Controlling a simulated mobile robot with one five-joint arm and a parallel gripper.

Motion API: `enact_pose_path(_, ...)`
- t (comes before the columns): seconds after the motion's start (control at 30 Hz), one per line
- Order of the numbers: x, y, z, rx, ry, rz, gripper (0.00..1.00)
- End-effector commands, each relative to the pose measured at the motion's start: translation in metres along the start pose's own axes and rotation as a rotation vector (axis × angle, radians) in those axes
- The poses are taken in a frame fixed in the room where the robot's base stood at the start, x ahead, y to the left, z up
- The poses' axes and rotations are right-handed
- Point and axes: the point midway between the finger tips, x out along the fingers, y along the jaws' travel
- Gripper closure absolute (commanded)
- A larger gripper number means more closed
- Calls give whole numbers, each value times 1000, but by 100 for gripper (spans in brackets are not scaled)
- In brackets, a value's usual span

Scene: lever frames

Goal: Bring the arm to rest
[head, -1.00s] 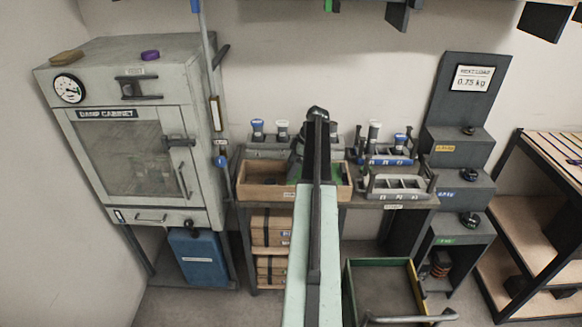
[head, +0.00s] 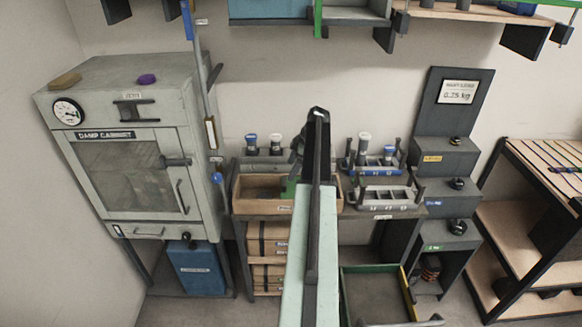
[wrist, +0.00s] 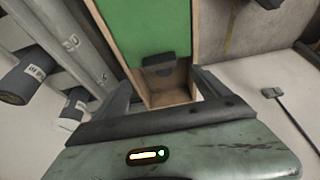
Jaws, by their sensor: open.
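My arm rises through the middle of the head view and bends over at a dark joint near the back bench. My gripper (wrist: 162,88) shows in the wrist view with its two dark fingers spread apart and nothing between them that it grips. Beyond the fingers lies a wooden box (wrist: 181,98) with a green panel (wrist: 150,28) and a dark block (wrist: 158,64) in it. In the head view the wooden tray (head: 262,208) is behind and left of my arm, which hides part of it. The fingertips are hard to make out there.
A grey damp cabinet (head: 130,180) stands at left with its door shut. A grey rack (head: 385,197) is right of my arm on the bench. A stepped dark stand (head: 445,160) and a shelf unit (head: 520,215) are at right. A green-edged tray (head: 375,295) is low in front. Shelves hang above.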

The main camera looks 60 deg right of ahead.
Motion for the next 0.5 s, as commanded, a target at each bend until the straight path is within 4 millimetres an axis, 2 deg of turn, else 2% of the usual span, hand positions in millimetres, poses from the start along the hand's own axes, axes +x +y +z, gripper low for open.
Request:
enact_pose_path(0.27,1,0,0,0,0,0,15)
enact_pose_path(0.33,4,-4,-7,5,-3,-4,15)
enact_pose_path(0.37,7,-7,-14,9,-7,-8,15)
enact_pose_path(0.43,21,-22,-43,32,-23,-24,15)
enact_pose_path(0.5,41,-46,-86,71,-51,-44,15)
